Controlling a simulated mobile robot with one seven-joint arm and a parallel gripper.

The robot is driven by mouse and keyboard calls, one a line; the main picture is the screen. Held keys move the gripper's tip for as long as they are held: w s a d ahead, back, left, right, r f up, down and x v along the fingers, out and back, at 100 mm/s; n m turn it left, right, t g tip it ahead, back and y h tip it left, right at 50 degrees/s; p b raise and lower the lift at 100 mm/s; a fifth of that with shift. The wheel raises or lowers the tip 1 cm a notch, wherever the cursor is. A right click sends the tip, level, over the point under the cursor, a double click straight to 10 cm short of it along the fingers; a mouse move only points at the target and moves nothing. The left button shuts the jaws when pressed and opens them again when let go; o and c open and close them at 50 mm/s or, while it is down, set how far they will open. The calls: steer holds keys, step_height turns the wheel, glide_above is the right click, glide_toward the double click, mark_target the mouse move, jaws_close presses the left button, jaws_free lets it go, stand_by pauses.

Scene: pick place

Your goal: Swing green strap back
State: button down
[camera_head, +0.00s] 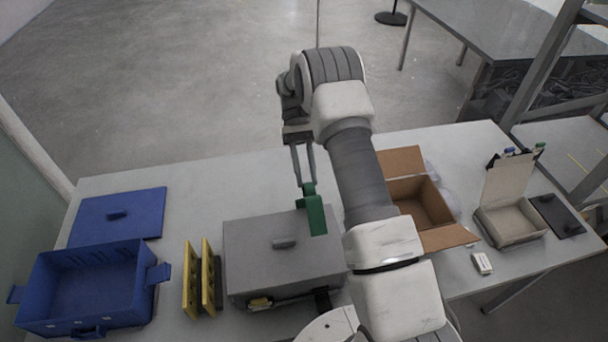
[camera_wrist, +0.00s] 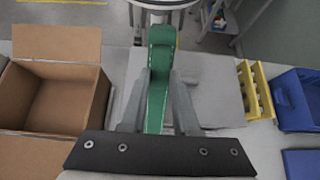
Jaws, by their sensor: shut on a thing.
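The green strap (camera_head: 315,214) hangs over the back right part of the grey box (camera_head: 250,235), which has a lid with a small handle on top. In the wrist view the green strap (camera_wrist: 157,88) runs between the two fingers. My gripper (camera_head: 305,184) points down at the strap's upper end, and its fingers are shut on it. It also shows in the wrist view (camera_wrist: 158,80). The strap's lower end reaches over the lid of the grey box. Whether it touches the lid I cannot tell.
Yellow racks (camera_head: 199,278) stand left of the grey box. A blue bin (camera_head: 85,290) and its blue lid (camera_head: 118,216) lie at the far left. An open cardboard box (camera_head: 422,205) is right of my arm. A small open carton (camera_head: 508,222) stands farther right.

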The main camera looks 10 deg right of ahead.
stand_by(0.3)
steer(key=c, duration=0.6)
jaws_free()
steer(key=shift+c, duration=0.2)
step_height(320, 180, up, 4)
steer(key=shift+f+b, duration=0.2)
steer(key=shift+b, duration=0.3)
steer(key=s+d+r+b, duration=0.1)
steer(key=s+d+r, duration=0.5)
steer(key=d, duration=0.4)
steer(key=shift+r, duration=0.7)
